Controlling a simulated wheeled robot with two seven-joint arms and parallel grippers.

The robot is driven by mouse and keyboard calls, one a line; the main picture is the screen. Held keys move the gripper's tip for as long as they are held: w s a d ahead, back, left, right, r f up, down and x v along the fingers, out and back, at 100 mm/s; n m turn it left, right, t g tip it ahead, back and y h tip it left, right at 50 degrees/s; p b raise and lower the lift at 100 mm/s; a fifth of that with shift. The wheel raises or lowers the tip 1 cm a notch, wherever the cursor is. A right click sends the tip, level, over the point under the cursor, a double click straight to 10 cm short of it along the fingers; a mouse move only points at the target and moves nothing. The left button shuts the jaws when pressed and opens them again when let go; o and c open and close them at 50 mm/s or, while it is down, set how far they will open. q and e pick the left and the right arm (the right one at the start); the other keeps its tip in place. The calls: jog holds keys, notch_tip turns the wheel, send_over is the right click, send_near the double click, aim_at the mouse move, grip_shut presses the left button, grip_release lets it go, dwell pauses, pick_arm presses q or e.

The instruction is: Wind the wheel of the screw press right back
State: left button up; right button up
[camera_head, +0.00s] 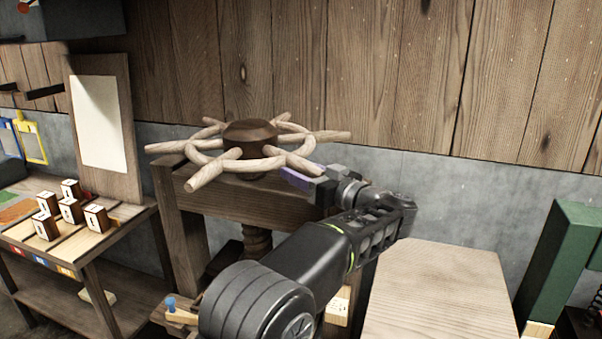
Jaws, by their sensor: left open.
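The wheel (212,162) of the screw press is a pale wooden ring with several spoke handles sticking out around a dark brown hub (250,132). It lies flat on top of the dark wooden press frame (185,240). The threaded wooden screw (257,240) shows below, partly hidden by my arm. My left gripper (298,174) is at the right front of the wheel, close to the rim and a spoke handle. It is open, with a purple pad showing; whether it touches the wheel I cannot tell. My right gripper is out of view.
A pale wooden tabletop (437,295) lies to the right, bare. A dark green post (560,262) stands at the far right. A bench at left holds several small wooden blocks (70,210) and an upright board with white paper (98,125). A plank wall is close behind the press.

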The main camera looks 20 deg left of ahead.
pick_arm(q)
jog(key=b+v, duration=0.1)
jog(key=v, duration=0.6)
jog(key=shift+s+d, duration=0.2)
